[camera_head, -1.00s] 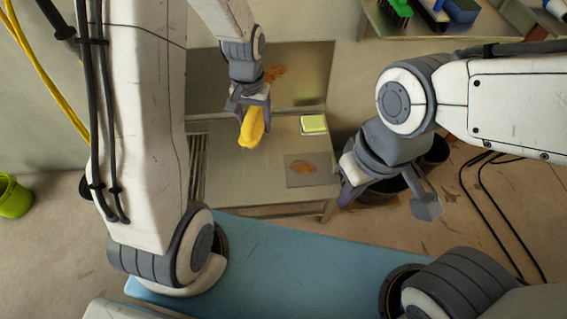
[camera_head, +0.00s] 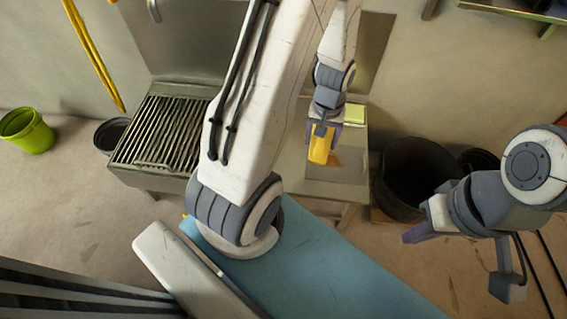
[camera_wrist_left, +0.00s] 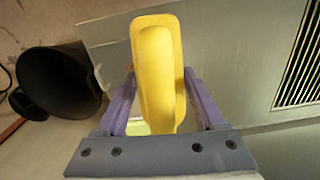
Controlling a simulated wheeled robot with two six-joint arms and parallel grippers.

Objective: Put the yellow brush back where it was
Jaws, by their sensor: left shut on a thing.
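The yellow brush (camera_head: 320,149) hangs below my left gripper (camera_head: 325,130), above the worktop in the head view. My left gripper is shut on it. In the left wrist view the brush (camera_wrist_left: 157,70) stands out between the two purple fingers, its rounded yellow back facing the camera. My right gripper (camera_head: 460,262) is open and empty at the right of the head view, above the floor, well away from the brush.
A steel worktop (camera_head: 312,188) holds a yellow-green sponge (camera_head: 355,113). A slatted grate (camera_head: 163,130) is left of it. A black bin (camera_head: 413,175) stands to its right, and a green bucket (camera_head: 27,130) at far left. A shelf edge (camera_head: 515,10) shows top right.

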